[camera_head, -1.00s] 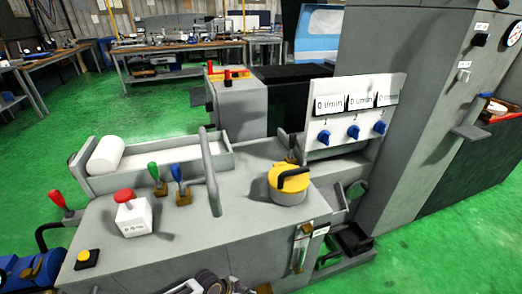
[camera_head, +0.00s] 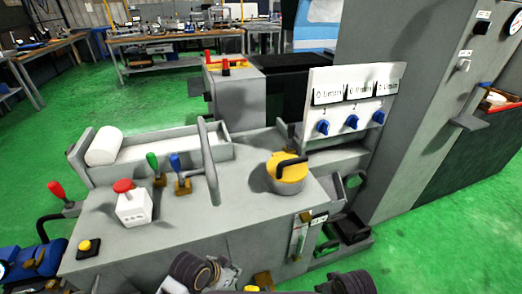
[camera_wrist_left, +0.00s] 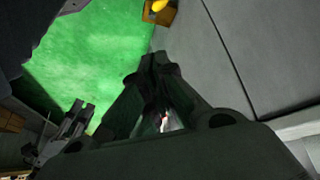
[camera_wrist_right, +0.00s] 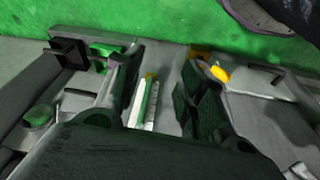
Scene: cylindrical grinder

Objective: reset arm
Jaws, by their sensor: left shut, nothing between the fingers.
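My left gripper (camera_wrist_left: 156,65) is shut and empty in the left wrist view. Its fingertips meet close to the grey side of the machine, with green floor to the left. My right gripper (camera_wrist_right: 160,72) is open in the right wrist view, with a gap between its fingers. A white and green strip (camera_wrist_right: 145,103) shows between and beyond those fingers; I cannot tell how far off it is. In the head view, parts of my arms show along the bottom edge, in front of the machine, and the fingertips are not clear there.
The grey grinder (camera_head: 240,210) fills the middle. It carries a white box with a red button (camera_head: 133,205), green and blue levers, an upright grey handle (camera_head: 208,160) and a yellow-topped knob (camera_head: 287,172). A dial panel (camera_head: 352,105) stands right. Green floor (camera_head: 440,240) is open at right.

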